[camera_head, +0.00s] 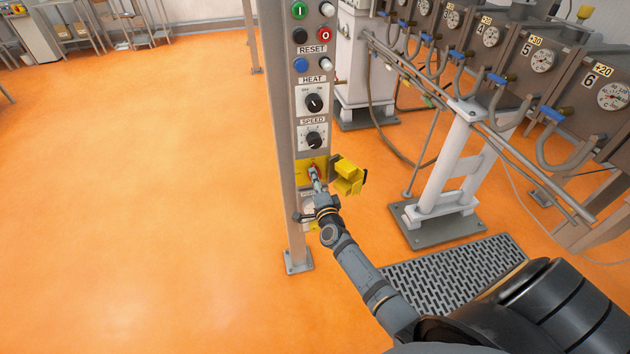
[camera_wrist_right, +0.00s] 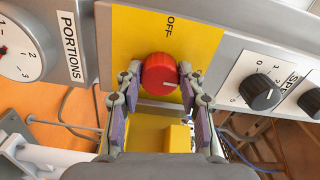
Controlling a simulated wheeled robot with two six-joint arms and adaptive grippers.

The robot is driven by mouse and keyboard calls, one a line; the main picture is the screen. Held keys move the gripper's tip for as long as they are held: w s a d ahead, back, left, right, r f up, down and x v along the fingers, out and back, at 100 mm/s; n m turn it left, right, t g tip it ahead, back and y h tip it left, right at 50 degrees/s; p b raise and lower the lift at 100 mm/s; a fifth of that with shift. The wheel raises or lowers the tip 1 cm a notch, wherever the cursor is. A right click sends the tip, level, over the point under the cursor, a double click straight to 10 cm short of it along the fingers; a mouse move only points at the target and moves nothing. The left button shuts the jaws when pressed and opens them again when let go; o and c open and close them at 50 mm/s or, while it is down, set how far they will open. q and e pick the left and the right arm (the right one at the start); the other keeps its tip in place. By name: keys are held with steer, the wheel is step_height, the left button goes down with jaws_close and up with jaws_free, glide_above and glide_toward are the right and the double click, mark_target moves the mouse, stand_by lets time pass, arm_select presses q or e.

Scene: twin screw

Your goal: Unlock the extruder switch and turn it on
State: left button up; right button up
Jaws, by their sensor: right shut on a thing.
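The extruder switch is a red round knob (camera_wrist_right: 158,74) on a yellow plate (camera_wrist_right: 122,30) marked OFF in the right wrist view. A white line on the knob points to the right in that view. My right gripper (camera_wrist_right: 160,78) has its fingertips on both sides of the knob, shut on it. In the head view the right gripper (camera_head: 316,180) is at the yellow plate (camera_head: 303,172) low on the grey panel and hides most of the knob. A yellow lock cover (camera_head: 348,175) stands swung out to the right of the plate. My left gripper does not show.
The panel post (camera_head: 283,130) carries buttons, a HEAT dial (camera_head: 314,103) and a SPEED dial (camera_head: 314,139) above the switch. A PORTIONS dial (camera_wrist_right: 25,50) is close beside it. Pipes and gauges (camera_head: 542,58) stand to the right. The orange floor at left is clear.

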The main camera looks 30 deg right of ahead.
steer(key=shift+w+r, duration=0.1)
steer(key=shift+r, duration=0.15)
steer(key=o, duration=1)
steer(key=shift+o, duration=0.9)
steer(key=shift+f, duration=0.2)
steer(key=v, duration=1.2)
